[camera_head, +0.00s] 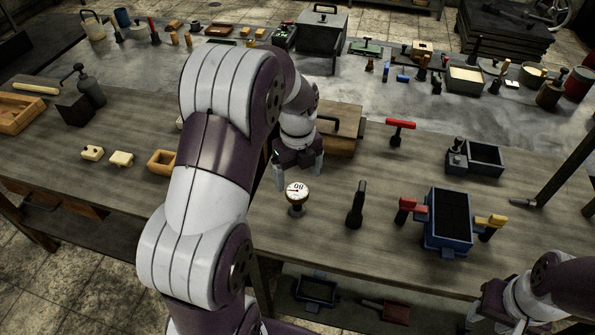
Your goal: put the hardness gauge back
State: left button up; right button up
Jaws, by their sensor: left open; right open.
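The hardness gauge (296,191), with a round white dial on a dark stem, stands upright on the wooden bench near its front edge. My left gripper (299,174) points down just behind the gauge, with its fingers spread apart and nothing seen between them. I cannot tell whether a finger touches the gauge. My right gripper (478,318) is at the lower right, low in front of the bench, open and away from the gauge. My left arm hides part of the bench to the left of the gauge.
A wooden box (345,117) with a dark handle stands behind my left gripper. Small wooden blocks (121,159) lie left. The bench around the gauge is clear.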

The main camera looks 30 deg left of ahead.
pick_arm(q)
jog(key=shift+r, duration=0.5)
jog(key=s+d+n, duration=0.4)
jog(key=s+n, duration=0.2)
jog(key=n, duration=0.6)
jog(key=s+d+n+t, duration=0.1)
jog(key=s+d+n, duration=0.3)
jog(key=s+n, duration=0.3)
jog(key=n, duration=0.5)
jog(key=shift+s+f, duration=0.25)
